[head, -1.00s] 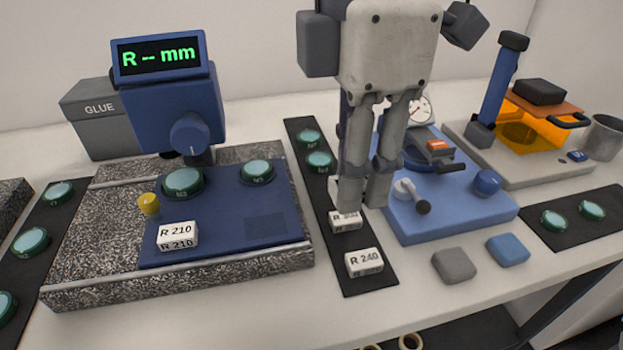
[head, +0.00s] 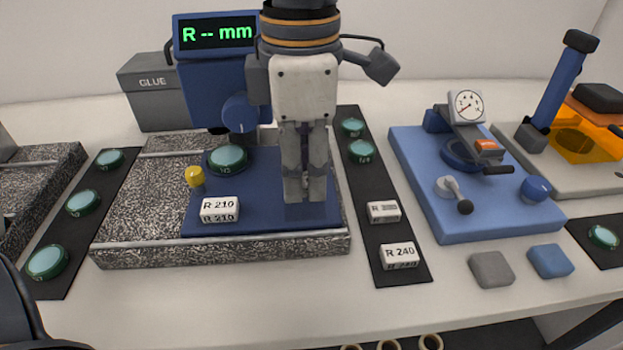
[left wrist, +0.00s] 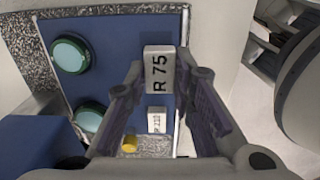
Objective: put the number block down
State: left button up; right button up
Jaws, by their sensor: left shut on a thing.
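My left gripper (head: 306,196) points down over the right part of the dark blue plate (head: 262,215). It is shut on a white number block marked R 75 (left wrist: 160,72), seen between the fingertips in the left wrist view. In the head view the fingers hide this block, and I cannot tell whether it touches the plate. Another white block, R 210 (head: 219,209), sits on the plate's front left; it also shows in the left wrist view (left wrist: 157,119). My right gripper is not in view.
The black strip (head: 390,232) to the right holds block R 240 (head: 400,256) and another block (head: 384,211). A blue gauge stand (head: 440,205) stands farther right.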

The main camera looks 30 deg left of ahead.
aim_at(303, 175)
pick_arm(q)
jog(key=shift+w+a+f, duration=0.1)
jog(key=shift+w+f, duration=0.05)
jog(key=shift+f, duration=0.8)
jog(key=shift+w+f, duration=0.1)
jog(key=shift+f, duration=0.8)
jog(key=shift+f, duration=0.2)
jog(key=o, duration=0.9)
notch_tip(303, 175, up, 12)
jog(key=shift+r, duration=0.25)
